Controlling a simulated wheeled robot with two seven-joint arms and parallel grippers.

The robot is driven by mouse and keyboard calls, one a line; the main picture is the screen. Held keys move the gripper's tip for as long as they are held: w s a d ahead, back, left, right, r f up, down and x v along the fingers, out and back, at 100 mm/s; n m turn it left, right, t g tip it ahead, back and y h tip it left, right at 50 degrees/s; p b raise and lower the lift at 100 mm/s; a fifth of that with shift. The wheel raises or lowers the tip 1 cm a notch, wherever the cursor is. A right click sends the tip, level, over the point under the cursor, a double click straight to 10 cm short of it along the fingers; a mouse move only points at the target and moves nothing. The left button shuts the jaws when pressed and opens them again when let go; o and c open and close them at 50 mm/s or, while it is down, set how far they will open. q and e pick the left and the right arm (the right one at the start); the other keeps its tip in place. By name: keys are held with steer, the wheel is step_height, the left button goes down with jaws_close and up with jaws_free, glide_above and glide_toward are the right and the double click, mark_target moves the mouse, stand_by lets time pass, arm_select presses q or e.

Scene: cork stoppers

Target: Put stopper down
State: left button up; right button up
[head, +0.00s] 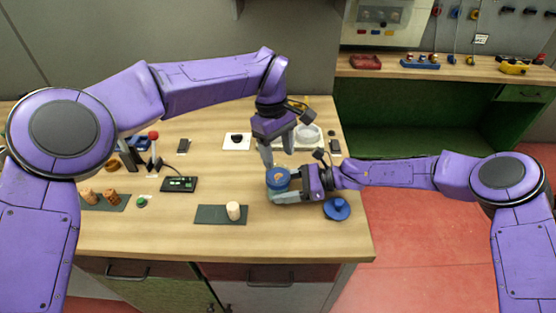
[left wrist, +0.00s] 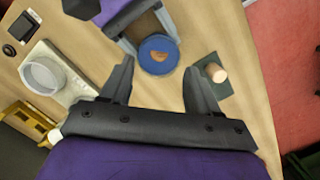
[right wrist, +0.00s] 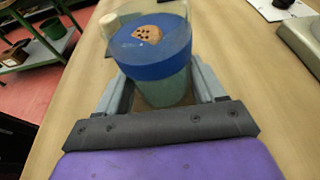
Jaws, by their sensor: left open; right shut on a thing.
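A pale stopper (head: 233,210) stands upright on a dark mat (head: 208,214) near the table's front. It also shows in the left wrist view (left wrist: 217,72) and behind the jar in the right wrist view (right wrist: 109,22). My right gripper (head: 281,190) is shut around a clear jar (right wrist: 165,85) with a blue band. A brown speckled piece (right wrist: 147,34) shows in the jar's top; the left wrist view shows it as an orange-brown patch (left wrist: 160,57). My left gripper (head: 279,158) is open and empty, just above and behind the jar, fingers pointing down.
A blue knobbed lid (head: 337,208) lies at the table's right edge. Two brown corks (head: 88,196) (head: 111,197) stand on a left mat. A black device (head: 178,184) lies mid-left. A white scale with a round dish (head: 308,135) stands behind my grippers.

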arm_select(q)
step_height(320, 180, up, 3)
steer(key=shift+r, duration=0.1)
arm_select(e)
steer(key=o, duration=0.9)
steer(key=shift+c, duration=0.2)
